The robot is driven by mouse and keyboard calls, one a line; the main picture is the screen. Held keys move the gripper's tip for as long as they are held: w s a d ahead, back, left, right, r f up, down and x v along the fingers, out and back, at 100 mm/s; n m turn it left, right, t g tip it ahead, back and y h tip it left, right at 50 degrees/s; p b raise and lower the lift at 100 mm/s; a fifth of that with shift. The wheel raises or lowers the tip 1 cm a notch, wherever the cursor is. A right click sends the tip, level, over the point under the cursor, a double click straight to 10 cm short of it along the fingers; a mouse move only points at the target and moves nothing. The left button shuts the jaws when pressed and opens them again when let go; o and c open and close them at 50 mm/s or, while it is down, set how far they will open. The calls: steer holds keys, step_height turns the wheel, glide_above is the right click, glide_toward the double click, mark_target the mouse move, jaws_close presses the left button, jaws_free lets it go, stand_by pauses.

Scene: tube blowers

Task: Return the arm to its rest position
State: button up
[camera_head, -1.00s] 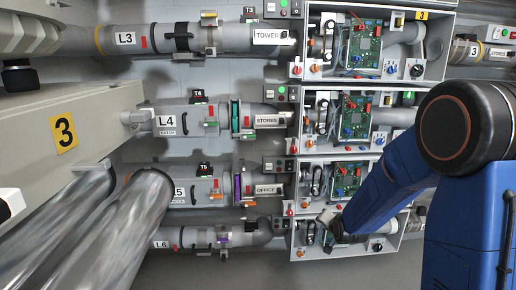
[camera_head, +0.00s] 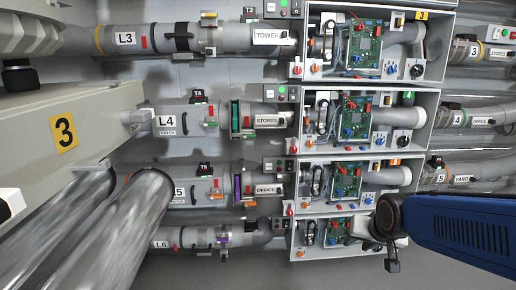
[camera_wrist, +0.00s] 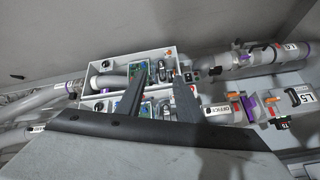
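My blue arm (camera_head: 470,232) reaches in from the right edge of the head view, with its wrist end (camera_head: 388,215) at the front of the lowest open box (camera_head: 330,252). In the wrist view my gripper (camera_wrist: 158,88) shows two dark fingers standing apart, with a gap between them. Nothing is visible between the fingers, so it looks open and empty. Behind the fingers are open boxes with circuit boards (camera_wrist: 134,92) and grey tubes. In the head view the fingers are too small to make out, and the right part of the lowest box is hidden by my wrist.
Open boxes with green boards (camera_head: 360,45), knobs and switches are stacked in the middle. Labelled grey tubes run left, such as L4 (camera_head: 185,120), and right, such as OFFICE (camera_head: 480,120).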

steer(key=s+r+n+g, duration=0.2)
steer(key=s+n, duration=0.1)
steer(key=s, duration=1.6)
steer(key=shift+s+d, duration=0.15)
steer(key=shift+d, duration=0.15)
